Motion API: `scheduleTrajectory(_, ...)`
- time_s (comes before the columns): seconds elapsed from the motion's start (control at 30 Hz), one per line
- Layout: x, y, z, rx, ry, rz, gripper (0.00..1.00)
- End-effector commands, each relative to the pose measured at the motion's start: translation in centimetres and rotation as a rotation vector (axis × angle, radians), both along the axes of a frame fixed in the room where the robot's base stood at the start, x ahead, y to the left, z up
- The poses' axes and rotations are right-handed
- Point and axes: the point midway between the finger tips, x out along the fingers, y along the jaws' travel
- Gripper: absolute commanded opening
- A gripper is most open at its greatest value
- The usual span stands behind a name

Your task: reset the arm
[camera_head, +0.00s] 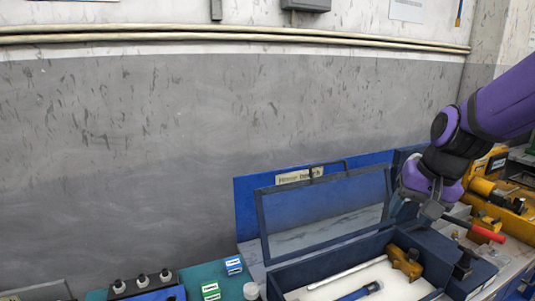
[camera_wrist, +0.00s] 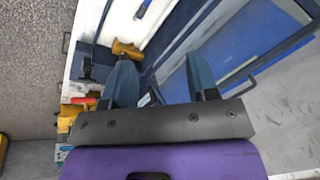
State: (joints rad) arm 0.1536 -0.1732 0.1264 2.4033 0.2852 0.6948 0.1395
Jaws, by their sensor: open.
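My gripper (camera_wrist: 164,85) shows in the wrist view with its two dark blue fingers spread apart and nothing between them. In the head view my purple arm reaches in from the right, and my gripper (camera_head: 432,210) hangs above the right end of an open blue box (camera_head: 327,254). The box's framed lid (camera_head: 262,225) stands raised at the back. Inside the box lie a yellow part (camera_head: 404,262), a white rod (camera_head: 346,272) and a blue-handled tool (camera_head: 361,292) on a pale lining. The fingertips are hard to make out in the head view.
A yellow machine (camera_head: 500,200) and a red-handled tool (camera_head: 486,232) lie right of the box. Small blue (camera_head: 234,265) and green (camera_head: 210,291) boxes and a black holder with several bottles (camera_head: 142,284) stand left. A grey wall rises behind; the space above the left bench is clear.

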Motion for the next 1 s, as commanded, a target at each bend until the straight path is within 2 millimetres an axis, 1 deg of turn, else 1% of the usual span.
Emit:
scheduleTrajectory(0.03, -0.9, 0.1, 1.0, -0.016, -0.019, 0.022, 0.54)
scheduleTrajectory(0.2, -3.9, -0.1, 3.5, -0.072, -0.071, 0.093, 0.54)
scheduleTrajectory(0.5, -9.4, -0.8, 7.0, -0.169, -0.161, 0.205, 0.54)
scheduleTrajectory(0.7, -13.0, -1.5, 8.4, -0.228, -0.214, 0.267, 0.54)
scheduleTrajectory(0.8, -14.3, -1.8, 8.8, -0.250, -0.232, 0.288, 0.54)
scheduleTrajectory(0.9, -15.1, -2.1, 9.0, -0.263, -0.244, 0.300, 0.54)
scheduleTrajectory(1.0, -15.5, -2.2, 9.0, -0.271, -0.249, 0.307, 0.54)
